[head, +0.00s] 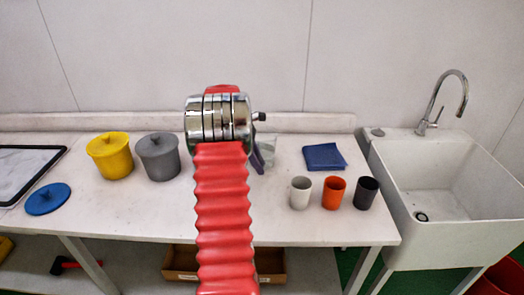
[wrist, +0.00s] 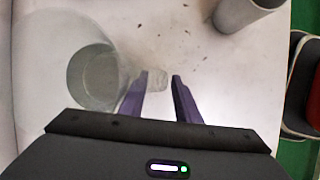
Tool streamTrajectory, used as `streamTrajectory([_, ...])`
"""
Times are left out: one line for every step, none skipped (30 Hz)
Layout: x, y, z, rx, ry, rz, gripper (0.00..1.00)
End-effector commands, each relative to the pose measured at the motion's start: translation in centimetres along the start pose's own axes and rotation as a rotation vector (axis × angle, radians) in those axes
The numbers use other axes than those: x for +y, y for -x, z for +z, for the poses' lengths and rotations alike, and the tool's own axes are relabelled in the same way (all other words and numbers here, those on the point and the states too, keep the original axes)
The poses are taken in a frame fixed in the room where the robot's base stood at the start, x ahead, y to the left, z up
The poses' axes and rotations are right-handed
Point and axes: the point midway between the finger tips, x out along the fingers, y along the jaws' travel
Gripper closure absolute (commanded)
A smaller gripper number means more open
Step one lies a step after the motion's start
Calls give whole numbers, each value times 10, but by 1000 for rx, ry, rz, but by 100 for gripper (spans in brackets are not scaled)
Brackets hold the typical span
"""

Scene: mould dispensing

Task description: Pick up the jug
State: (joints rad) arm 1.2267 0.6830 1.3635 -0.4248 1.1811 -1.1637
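The clear jug (wrist: 92,78) stands on the table, on the left of the wrist view, seen from above. Its handle (wrist: 158,78) points right, towards my fingertips. My gripper (wrist: 160,76) is open, with its two purple fingers apart. The left finger overlaps the handle in the picture, and the handle's outer end shows between the fingertips. I cannot tell whether they touch. In the head view the jug (head: 269,144) is mostly hidden behind my arm, and only a purple part of my gripper (head: 257,160) shows beside it.
White (head: 300,192), orange (head: 333,193) and dark grey (head: 366,192) cups stand on the right, before a folded blue cloth (head: 324,157). Yellow (head: 110,158) and grey (head: 158,158) lidded pots stand left, near a blue lid (head: 48,199). A sink (head: 455,235) adjoins the table.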

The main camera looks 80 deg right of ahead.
Motion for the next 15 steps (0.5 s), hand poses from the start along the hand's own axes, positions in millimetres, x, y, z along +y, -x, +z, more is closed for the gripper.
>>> streamTrajectory([0,0,0,0,0,0,70])
streamTrajectory([0,0,0,0,0,0,72])
streamTrajectory([0,0,0,0,0,0,75])
streamTrajectory([0,0,0,0,0,0,77])
streamTrajectory([0,0,0,0,0,0,80])
streamTrajectory([0,0,0,0,0,0,82])
streamTrajectory([0,0,0,0,0,0,84])
streamTrajectory([0,0,0,0,0,0,87])
streamTrajectory([0,0,0,0,0,0,89])
streamTrajectory([0,0,0,0,0,0,92])
streamTrajectory([0,0,0,0,0,0,94])
streamTrajectory([0,0,0,0,0,0,96])
streamTrajectory([0,0,0,0,0,0,99])
streamTrajectory([0,0,0,0,0,0,100])
streamTrajectory([0,0,0,0,0,0,100])
